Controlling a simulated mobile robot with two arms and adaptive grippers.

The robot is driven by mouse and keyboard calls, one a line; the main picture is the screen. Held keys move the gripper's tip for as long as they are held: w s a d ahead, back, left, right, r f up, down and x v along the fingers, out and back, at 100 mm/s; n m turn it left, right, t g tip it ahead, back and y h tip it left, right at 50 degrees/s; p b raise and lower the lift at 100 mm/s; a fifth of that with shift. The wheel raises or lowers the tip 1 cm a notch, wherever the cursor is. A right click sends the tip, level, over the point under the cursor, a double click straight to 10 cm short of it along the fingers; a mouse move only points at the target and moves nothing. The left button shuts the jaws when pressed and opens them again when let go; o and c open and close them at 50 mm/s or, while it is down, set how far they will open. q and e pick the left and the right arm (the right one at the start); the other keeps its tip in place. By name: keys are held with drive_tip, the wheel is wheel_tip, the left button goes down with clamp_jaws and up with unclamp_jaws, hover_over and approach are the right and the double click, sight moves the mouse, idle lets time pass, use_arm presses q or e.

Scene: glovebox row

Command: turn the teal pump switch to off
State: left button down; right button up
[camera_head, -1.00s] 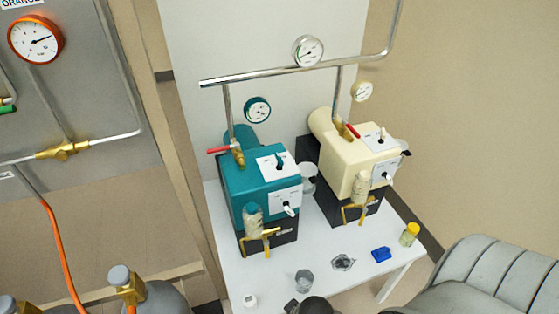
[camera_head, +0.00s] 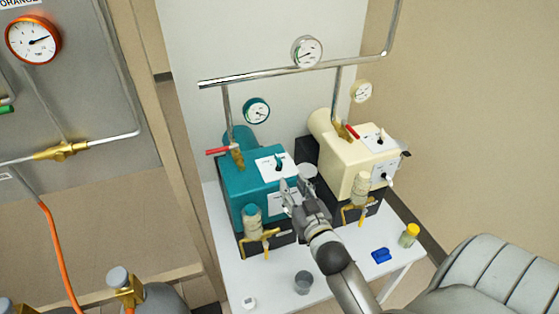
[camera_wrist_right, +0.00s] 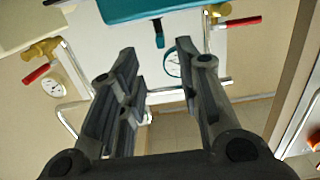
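The teal pump (camera_head: 232,181) stands on the white table, left of the cream pump. Its small teal switch (camera_head: 279,161) stands up from a white plate on the pump's top. In the right wrist view, the teal switch (camera_wrist_right: 159,36) appears beyond and between the fingertips, with the pump body (camera_wrist_right: 165,9) at the top edge. My right gripper (camera_head: 297,187) is at the pump's front right, just below the switch in the picture, and hides part of the front panel. Its fingers (camera_wrist_right: 157,58) are spread and hold nothing. My left gripper is not in view.
The cream pump (camera_head: 345,150) stands close on the right. Red-handled valves (camera_head: 218,151) and pipes rise behind the pumps. A cup (camera_head: 303,283), a blue item (camera_head: 381,255) and a yellow-capped jar (camera_head: 409,236) stand on the white table (camera_head: 262,279).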

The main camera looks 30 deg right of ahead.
sight(281, 164)
drive_tip(key=shift+t, duration=0.3)
drive_tip(key=p+x, duration=0.1)
drive_tip(key=x, duration=0.4)
drive_tip(key=p+x, duration=0.1)
drive_tip(key=x, duration=0.5)
drive_tip(key=shift+r, duration=0.2)
clamp_jaws()
